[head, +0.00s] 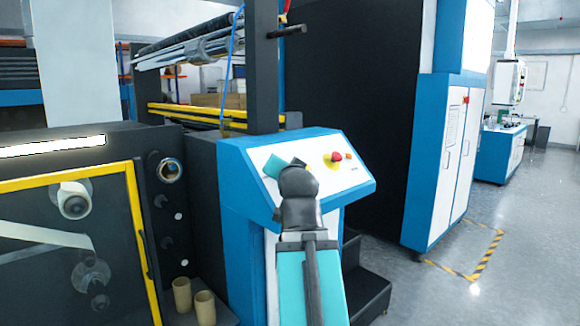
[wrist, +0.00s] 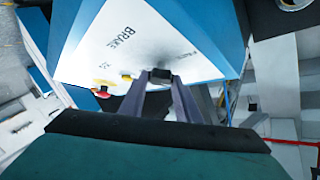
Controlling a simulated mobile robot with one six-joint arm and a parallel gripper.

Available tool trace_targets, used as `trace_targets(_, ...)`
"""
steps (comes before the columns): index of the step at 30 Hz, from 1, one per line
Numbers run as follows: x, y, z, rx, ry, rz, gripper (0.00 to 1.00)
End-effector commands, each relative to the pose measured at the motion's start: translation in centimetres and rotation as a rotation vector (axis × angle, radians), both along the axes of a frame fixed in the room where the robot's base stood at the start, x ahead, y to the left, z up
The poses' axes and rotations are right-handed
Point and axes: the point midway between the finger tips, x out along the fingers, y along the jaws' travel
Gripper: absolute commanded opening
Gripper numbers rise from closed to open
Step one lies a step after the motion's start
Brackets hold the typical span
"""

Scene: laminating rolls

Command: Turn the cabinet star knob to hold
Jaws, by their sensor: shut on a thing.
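The black star knob (wrist: 160,74) sits on the white sloped panel face (wrist: 130,45) of the blue cabinet, seen in the wrist view. My gripper (wrist: 160,80) has one finger on each side of the knob and is shut on it. The fingers hide part of the knob, and I cannot read which position it points to. In the head view my dark wrist and teal arm cover the knob on the blue cabinet (head: 235,180). The panel reads BRAKE; the other lettering is too small to read.
Two cardboard cores (head: 204,307) stand at lower left. A dark step (head: 368,290) is beside the cabinet; open floor (head: 520,270) lies to the right.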

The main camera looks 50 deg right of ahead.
Motion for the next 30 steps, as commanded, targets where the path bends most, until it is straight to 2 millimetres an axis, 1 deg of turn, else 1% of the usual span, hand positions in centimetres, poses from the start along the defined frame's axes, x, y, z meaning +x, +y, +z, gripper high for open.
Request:
trace_targets(1,0.25,0.19,0.66,0.01,-0.007,-0.011,0.07)
trace_targets(2,0.27,0.2,0.69,0.02,-0.008,-0.02,0.07)
trace_targets(20,0.43,0.89,0.43,0.228,-0.028,-0.228,0.07)
trace_targets(30,0.77,0.91,0.63,0.385,-0.035,-0.387,0.07)
